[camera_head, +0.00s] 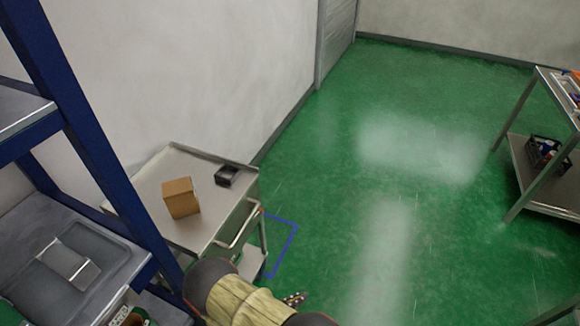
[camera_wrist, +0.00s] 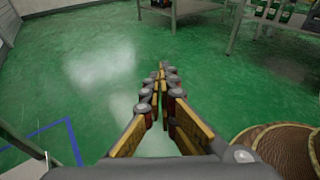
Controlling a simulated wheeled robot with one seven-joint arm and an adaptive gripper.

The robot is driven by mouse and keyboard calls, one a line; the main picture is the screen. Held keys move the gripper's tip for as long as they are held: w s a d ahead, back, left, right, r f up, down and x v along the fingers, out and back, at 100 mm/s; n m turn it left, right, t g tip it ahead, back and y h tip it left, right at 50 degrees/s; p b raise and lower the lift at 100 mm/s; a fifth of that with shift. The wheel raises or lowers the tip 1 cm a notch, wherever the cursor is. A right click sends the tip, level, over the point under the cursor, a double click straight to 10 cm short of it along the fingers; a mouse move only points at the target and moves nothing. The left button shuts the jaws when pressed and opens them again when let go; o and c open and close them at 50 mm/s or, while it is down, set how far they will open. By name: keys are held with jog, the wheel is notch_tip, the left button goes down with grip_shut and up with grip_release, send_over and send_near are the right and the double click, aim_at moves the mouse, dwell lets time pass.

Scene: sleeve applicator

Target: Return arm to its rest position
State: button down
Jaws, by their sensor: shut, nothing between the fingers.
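My gripper (camera_wrist: 160,75) is shut and empty in the wrist view, its fingertips together and pointing out over the green floor. In the head view my arm comes in at the bottom edge, left of the middle, and a small part of my gripper (camera_head: 294,299) shows just right of it. The gripper touches nothing that I can see. The arm is in front of the lower right side of the metal cart (camera_head: 150,215) and hides part of it.
A cardboard box (camera_head: 180,198) and a small black tray (camera_head: 227,175) stand on the cart. A metal workbench (camera_head: 515,180) stands at the right. The green floor (camera_head: 400,220) between is clear.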

jog(key=s+d+r+m+g+y+p, duration=0.1)
jog(key=s+d+r+m+g+y, duration=0.15)
jog(key=r+m, duration=0.65)
jog(key=s+d+r+m+g+y+p, duration=0.1)
jog(key=s+r+m+g+y, duration=0.2)
jog(key=r, duration=1.1)
jog(key=s+d+r+m+g+y+p, duration=0.1)
jog(key=s+r+m+g+y, duration=0.3)
jog(key=r, duration=0.8)
jog(key=s+d+r+m+t+y+p, duration=0.1)
jog(key=s+d+r+m+t+y, duration=0.1)
jog(key=r, duration=0.9)
jog(key=s+d+r+m+t+y+p, duration=0.1)
jog(key=s+d+r+m+t, duration=0.1)
jog(key=d+r+m+t, duration=0.3)
jog(key=d+r+m, duration=0.1)
jog(key=d+r, duration=0.3)
jog(key=r, duration=0.2)
jog(key=shift+y, duration=0.35)
